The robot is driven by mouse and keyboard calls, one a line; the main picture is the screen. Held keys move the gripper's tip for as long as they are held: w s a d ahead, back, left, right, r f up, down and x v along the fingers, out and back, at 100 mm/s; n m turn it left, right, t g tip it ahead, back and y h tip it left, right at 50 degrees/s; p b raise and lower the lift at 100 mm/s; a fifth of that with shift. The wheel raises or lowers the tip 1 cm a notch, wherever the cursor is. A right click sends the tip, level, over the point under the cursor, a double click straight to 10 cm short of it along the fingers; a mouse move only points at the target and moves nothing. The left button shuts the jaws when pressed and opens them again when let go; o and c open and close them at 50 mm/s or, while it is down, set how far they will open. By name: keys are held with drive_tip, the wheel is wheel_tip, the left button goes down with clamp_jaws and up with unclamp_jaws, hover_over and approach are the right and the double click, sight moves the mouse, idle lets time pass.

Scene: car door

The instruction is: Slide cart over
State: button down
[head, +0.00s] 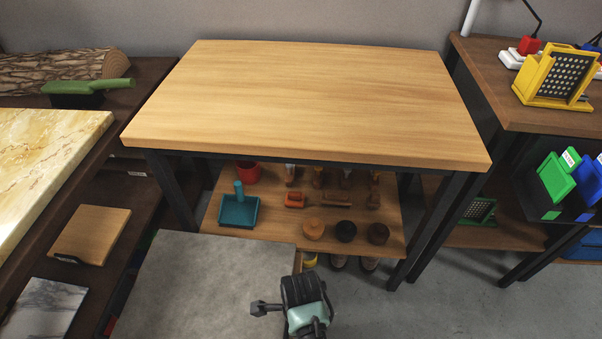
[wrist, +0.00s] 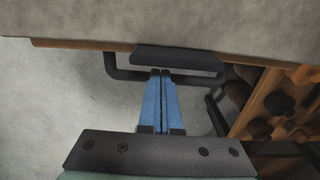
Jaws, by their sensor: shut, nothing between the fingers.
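The cart (head: 215,275) has a grey stone-like top and stands at the lower middle, in front of the wooden workbench. In the wrist view its grey top (wrist: 190,22) fills the upper part, with a thin wooden edge below it. A black bar handle (wrist: 178,58) with a thicker grip runs along that edge. My gripper (wrist: 160,73) has blue fingers pressed together with nothing between them. The fingertips are at the handle's grip; I cannot tell whether they touch it. In the head view my wrist (head: 304,305) is by the cart's right side and hides the fingers.
The workbench (head: 310,100) has a bare top; its lower shelf (head: 285,230) holds a teal dustpan, a red pot and several tools. A dark shelf unit with a marble slab (head: 45,165) is on the left. Another bench (head: 490,85) stands right. Grey floor (head: 450,310) is clear at the lower right.

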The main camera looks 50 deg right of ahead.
wheel_tip(320, 180, down, 5)
drive_tip(key=shift+b, duration=0.9)
drive_tip(key=shift+s+d+r+p, duration=0.25)
drive_tip(key=shift+s+d+p, duration=0.5)
drive_tip(key=shift+p, duration=0.25)
drive_tip(key=shift+s+f, duration=0.2)
drive_tip(key=shift+s, duration=0.05)
